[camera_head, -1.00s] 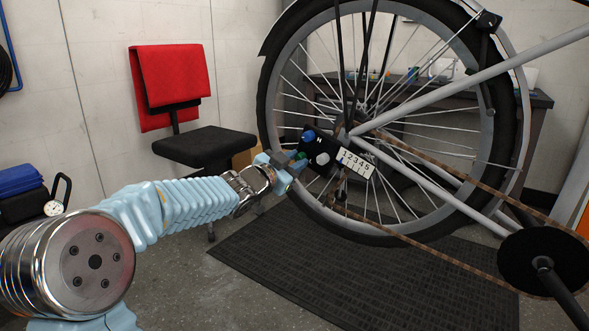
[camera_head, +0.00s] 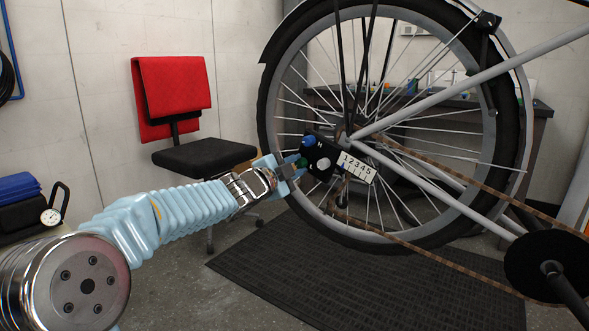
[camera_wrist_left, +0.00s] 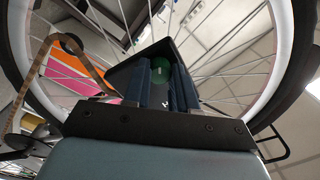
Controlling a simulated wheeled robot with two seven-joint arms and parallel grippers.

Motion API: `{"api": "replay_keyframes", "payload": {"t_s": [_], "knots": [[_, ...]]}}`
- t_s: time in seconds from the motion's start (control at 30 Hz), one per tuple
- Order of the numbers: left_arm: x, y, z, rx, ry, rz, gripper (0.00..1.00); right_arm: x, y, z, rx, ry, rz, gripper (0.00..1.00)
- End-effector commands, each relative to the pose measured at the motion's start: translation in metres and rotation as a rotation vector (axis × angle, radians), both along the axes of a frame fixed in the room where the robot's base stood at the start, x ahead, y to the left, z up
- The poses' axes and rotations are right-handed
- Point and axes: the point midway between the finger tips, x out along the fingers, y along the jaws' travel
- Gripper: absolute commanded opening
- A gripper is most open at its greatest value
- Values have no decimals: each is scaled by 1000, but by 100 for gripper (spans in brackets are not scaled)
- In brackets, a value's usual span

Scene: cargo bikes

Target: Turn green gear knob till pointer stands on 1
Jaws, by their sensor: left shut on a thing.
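The green gear knob (camera_head: 303,162) sits on the left side of a black gear box (camera_head: 333,153) beside the bike's rear wheel. My left gripper (camera_head: 292,167) reaches it from the left and is shut on it, hiding part of it. In the left wrist view the green knob (camera_wrist_left: 160,70) shows between the two dark fingers of the left gripper (camera_wrist_left: 164,88). A white scale (camera_head: 357,167) numbered 1 to 5 is on the right of the box. The pointer is too small to read surely. My right gripper is not in view.
A blue knob (camera_head: 309,140) and a white round knob (camera_head: 323,164) sit close to the green one. The spoked wheel (camera_head: 273,185) and rusty chain (camera_head: 430,258) are near. A red and black chair (camera_head: 205,150) stands behind my arm. A dark mat (camera_head: 290,270) lies below.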

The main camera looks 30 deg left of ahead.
Motion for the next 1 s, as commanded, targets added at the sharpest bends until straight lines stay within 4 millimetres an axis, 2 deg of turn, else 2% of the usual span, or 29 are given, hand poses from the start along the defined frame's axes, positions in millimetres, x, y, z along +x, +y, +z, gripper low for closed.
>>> {"api": "replay_keyframes", "payload": {"t_s": [0.37,0.4,0.57,0.87,1.0], "knots": [[0,0,-2,4,3,-1,0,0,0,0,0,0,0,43],[0,0,-2,3,3,-1,29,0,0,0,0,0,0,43],[0,0,-1,3,2,0,52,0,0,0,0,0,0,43],[-2,0,0,3,1,-1,52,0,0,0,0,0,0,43],[-19,2,1,4,0,0,52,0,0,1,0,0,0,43]]}}
